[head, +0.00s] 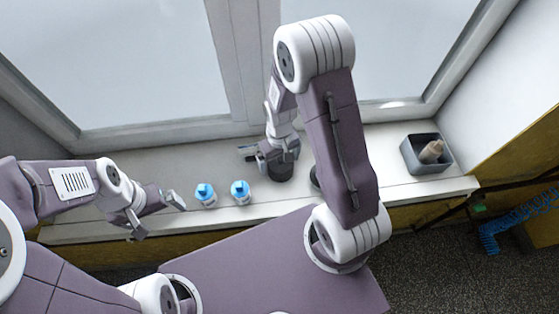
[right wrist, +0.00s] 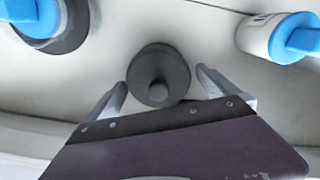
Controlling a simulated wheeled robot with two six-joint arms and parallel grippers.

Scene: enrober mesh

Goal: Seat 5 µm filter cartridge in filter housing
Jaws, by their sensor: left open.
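Two white cylinders with blue caps stand upright on the window sill, a left one (head: 205,196) and a right one (head: 240,193). Which is the 5 µm cartridge I cannot read. Two blue-capped items also show in the right wrist view, at top left (right wrist: 38,18) and top right (right wrist: 285,38); the left one has a dark ring around it. My right gripper (right wrist: 161,77) is open, its fingers either side of a dark round piece with a central knob (right wrist: 159,88). In the head view a dark cylinder (head: 281,170) is below that gripper. My left gripper (head: 158,215) is open and empty, left of the cylinders.
A grey bin (head: 447,168) with a beige item (head: 431,151) stands at the right end of the sill (head: 395,187). Another dark object (head: 314,177) is mostly hidden behind my right arm. Window panes rise behind the sill. A blue coiled hose (head: 490,238) is at far right.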

